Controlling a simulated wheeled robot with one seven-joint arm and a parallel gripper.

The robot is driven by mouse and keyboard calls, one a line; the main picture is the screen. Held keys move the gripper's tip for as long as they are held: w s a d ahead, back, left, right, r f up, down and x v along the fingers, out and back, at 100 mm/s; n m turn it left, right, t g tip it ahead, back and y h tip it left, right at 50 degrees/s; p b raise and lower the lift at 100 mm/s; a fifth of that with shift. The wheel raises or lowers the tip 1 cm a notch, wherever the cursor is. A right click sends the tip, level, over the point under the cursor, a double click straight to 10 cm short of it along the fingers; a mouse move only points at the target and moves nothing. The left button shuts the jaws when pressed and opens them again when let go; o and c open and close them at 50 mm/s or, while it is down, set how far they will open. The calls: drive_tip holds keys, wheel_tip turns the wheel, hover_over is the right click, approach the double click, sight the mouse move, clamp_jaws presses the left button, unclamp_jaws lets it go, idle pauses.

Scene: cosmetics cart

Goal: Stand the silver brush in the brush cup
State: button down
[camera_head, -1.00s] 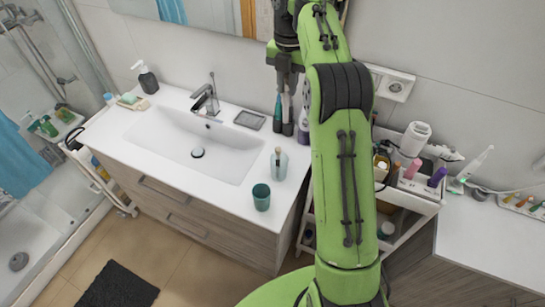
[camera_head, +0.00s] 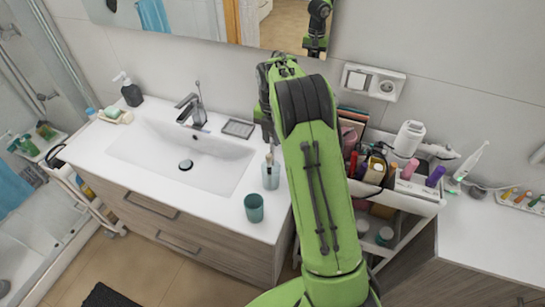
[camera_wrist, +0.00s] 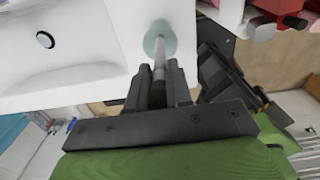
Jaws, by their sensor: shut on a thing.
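A pale, see-through cup (camera_head: 270,177) stands on the sink counter's right part, with a slim brush-like thing (camera_head: 269,157) rising from its mouth. In the wrist view my gripper (camera_wrist: 158,88) is shut on a slim silver handle, the silver brush (camera_wrist: 159,62). Its far end lines up with the mouth of the pale cup (camera_wrist: 152,28). I cannot tell whether that end is inside the cup or just above it. In the head view my arm hides most of my gripper and the held part of the brush.
A dark teal tumbler (camera_head: 254,208) stands in front of the pale cup. The sink basin (camera_head: 180,155) and tap (camera_head: 191,108) are to the left. A crowded white cart (camera_head: 420,193) stands to the right, beyond my arm.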

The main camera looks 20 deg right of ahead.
sight(272, 157)
wheel_tip(272, 157, down, 9)
drive_tip(key=shift+w+f, duration=0.15)
drive_tip(key=shift+f, duration=0.1)
drive_tip(key=c, duration=1)
unclamp_jaws()
drive_tip(key=shift+c, duration=0.2)
